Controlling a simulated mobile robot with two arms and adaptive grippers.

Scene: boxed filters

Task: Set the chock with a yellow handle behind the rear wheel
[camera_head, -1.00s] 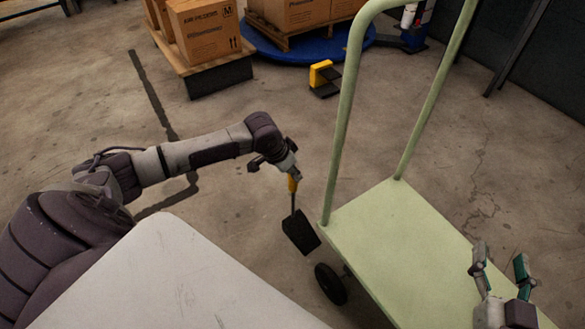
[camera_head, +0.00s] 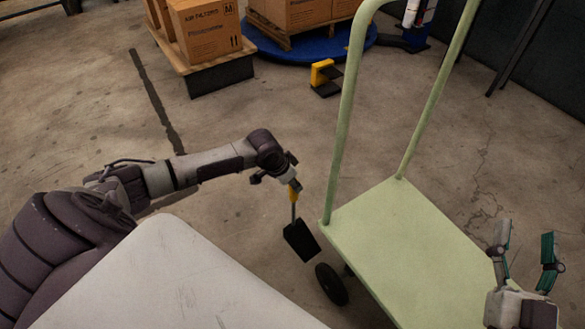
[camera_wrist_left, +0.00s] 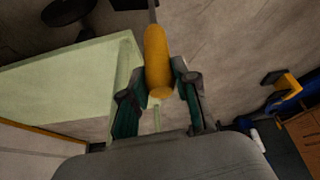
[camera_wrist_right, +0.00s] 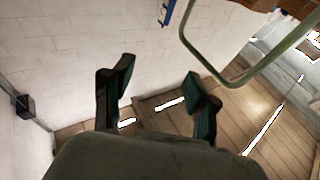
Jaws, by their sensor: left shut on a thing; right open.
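The chock is a black block (camera_head: 301,241) on a thin rod with a yellow handle (camera_head: 293,193). It hangs from my left gripper (camera_head: 287,178), which is shut on the handle; the handle also shows between the fingers in the left wrist view (camera_wrist_left: 157,62). The chock is left of the pale green cart (camera_head: 400,240), beside and a little above-left of its black wheel (camera_head: 331,284), apart from it in the picture. Whether the block touches the floor I cannot tell. My right gripper (camera_head: 527,245) is open and empty over the cart's right side.
The cart's upright push handle (camera_head: 345,120) rises at its far end. Another yellow and black object (camera_head: 323,75) stands on the floor further back. Boxes (camera_head: 205,30) on a low platform and a blue round base (camera_head: 262,45) are behind.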

